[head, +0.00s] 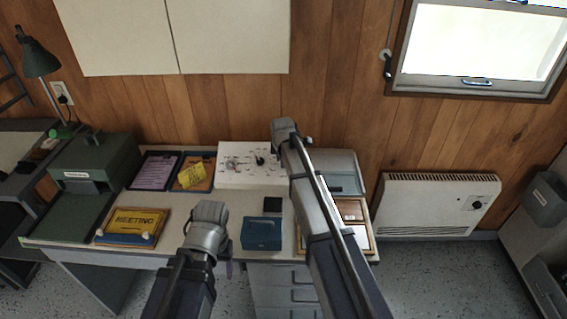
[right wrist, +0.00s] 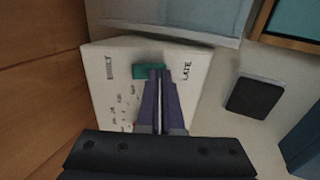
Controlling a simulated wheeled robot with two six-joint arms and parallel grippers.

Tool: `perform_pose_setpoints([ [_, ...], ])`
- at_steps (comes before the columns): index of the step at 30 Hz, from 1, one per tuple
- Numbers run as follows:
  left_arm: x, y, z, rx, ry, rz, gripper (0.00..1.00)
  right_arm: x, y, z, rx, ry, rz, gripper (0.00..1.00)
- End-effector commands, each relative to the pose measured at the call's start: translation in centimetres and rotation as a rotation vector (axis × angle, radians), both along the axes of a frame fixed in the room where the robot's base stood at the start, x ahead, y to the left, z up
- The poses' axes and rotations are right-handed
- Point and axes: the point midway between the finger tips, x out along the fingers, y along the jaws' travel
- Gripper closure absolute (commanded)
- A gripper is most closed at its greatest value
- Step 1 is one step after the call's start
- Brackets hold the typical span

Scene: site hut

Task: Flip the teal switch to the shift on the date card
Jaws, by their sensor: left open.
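A white switch panel (head: 235,175) stands at the back of the desk against the wall; it fills the middle of the right wrist view (right wrist: 100,95). The teal switch (right wrist: 140,71) lies between a small label on the left and the label "LATE" (right wrist: 187,70) on the right. My right gripper (right wrist: 158,72) is shut, its tips over the right part of the switch, hiding some of it; contact cannot be told. My left gripper (head: 222,258) is open near the desk's front edge, away from the panel.
A yellow "MEETING" folder (head: 138,220), a green machine (head: 90,170) and a blue box (head: 262,234) are on the desk. A black square pad (right wrist: 255,95) lies beside the panel. A grey case (head: 340,165) stands right of the panel. A heater (head: 435,205) is on the wall.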

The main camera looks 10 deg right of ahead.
Motion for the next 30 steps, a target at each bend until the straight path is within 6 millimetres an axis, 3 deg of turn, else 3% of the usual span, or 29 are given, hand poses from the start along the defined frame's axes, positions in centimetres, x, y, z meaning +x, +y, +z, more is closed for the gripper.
perform_pose_setpoints([
  [15,0.0,0.0,1.6,0.0,0.0,0.0,0.33,0.1,0.0,1.6,0.001,0.002,-0.001,1.0],
  [30,0.0,0.0,1.9,0.0,0.0,0.0,0.33,-0.1,0.1,1.9,0.001,0.002,-0.001,1.0],
])
